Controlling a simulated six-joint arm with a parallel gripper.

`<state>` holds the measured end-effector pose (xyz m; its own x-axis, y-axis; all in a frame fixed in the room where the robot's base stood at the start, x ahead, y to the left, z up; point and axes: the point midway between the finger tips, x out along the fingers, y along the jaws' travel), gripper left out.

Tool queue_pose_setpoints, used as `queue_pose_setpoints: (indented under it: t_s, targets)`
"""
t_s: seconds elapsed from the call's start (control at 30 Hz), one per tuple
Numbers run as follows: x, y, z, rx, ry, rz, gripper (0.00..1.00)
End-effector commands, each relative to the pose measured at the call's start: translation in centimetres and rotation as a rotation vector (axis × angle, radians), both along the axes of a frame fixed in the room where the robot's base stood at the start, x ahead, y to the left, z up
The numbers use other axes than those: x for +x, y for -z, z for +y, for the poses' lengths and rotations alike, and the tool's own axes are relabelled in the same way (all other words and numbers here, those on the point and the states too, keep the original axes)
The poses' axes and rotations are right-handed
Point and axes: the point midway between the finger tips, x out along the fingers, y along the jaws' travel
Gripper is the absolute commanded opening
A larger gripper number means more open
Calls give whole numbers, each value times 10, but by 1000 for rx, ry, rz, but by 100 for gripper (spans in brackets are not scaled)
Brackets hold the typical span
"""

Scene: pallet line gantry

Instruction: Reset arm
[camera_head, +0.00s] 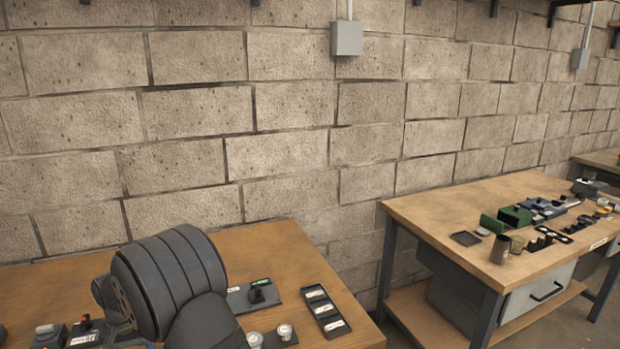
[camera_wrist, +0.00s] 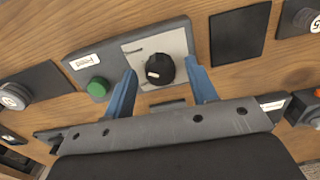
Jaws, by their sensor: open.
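In the wrist view my gripper (camera_wrist: 164,90) is open, with its two blue fingers spread apart. A black knob (camera_wrist: 160,69) shows between the fingertips; I cannot tell whether the fingers touch it. The knob sits on a light plate on a grey panel (camera_wrist: 118,58), which also carries a green button (camera_wrist: 97,87) to the left of the fingers. In the head view my dark arm covers part of the near bench, and my gripper is not visible there.
The near wooden bench (camera_head: 285,245) holds a grey panel with a black control (camera_head: 258,292), a dark tray with labelled slots (camera_head: 325,311) and round knobs (camera_head: 285,331). A second bench (camera_head: 440,207) with several small items stands at the right. A block wall (camera_head: 290,110) rises behind both.

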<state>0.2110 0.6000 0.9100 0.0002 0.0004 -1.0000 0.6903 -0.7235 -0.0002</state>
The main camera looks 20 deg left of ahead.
Motion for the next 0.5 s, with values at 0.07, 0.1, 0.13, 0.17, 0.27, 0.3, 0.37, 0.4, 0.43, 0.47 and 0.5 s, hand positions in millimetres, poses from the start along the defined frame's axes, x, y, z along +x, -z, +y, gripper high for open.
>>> queue_pose_setpoints:
  t_s: [0.07, 0.1, 0.13, 0.17, 0.27, 0.3, 0.37, 0.4, 0.43, 0.47, 0.5]
  targets:
    - [0, 0, 0, 0, -61, 0, 52]
    - [0, 0, 0, 0, -94, 0, 52]
    - [0, 0, 0, 0, -119, 0, 52]
    - [0, 0, 0, 0, -143, 0, 52]
    - [0, 0, 0, 0, -223, 0, 52]
    - [0, 0, 0, 0, -255, 0, 52]
    - [0, 0, 0, 0, -304, 0, 52]
    - [0, 0, 0, 0, -336, 0, 52]
    - [1, 0, 0, 0, -360, 0, 52]
    - [1, 0, 0, 0, -384, 0, 52]
    - [1, 0, -1, 0, -416, 0, 52]
